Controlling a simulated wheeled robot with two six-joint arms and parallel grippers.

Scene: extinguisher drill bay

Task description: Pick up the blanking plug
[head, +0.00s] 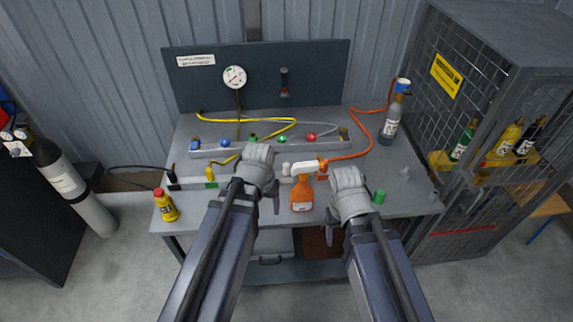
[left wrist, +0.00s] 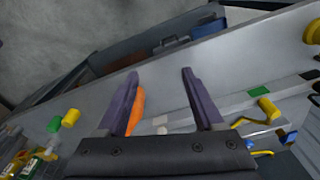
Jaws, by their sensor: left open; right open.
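No part is labelled as the blanking plug, so I cannot tell which piece it is. A green cylinder (head: 379,196) stands on the bench right of my right gripper (head: 331,226). A yellow plug-like piece (head: 210,173) is left of my left gripper (head: 276,204); it also shows at right in the left wrist view (left wrist: 268,108). That view also has a green cylinder (left wrist: 54,124) and a yellow cylinder (left wrist: 71,118) at left. My left gripper (left wrist: 160,78) is open and empty above the bench. My right gripper is open, its fingers mostly hidden by its wrist.
An orange spray bottle (head: 302,196) stands between my grippers. A yellow bottle (head: 166,206) is at the bench's front left, a grey cylinder (head: 390,125) at back right. A gauge (head: 235,77), hoses and rails fill the back. A mesh cage (head: 480,150) bounds the right side.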

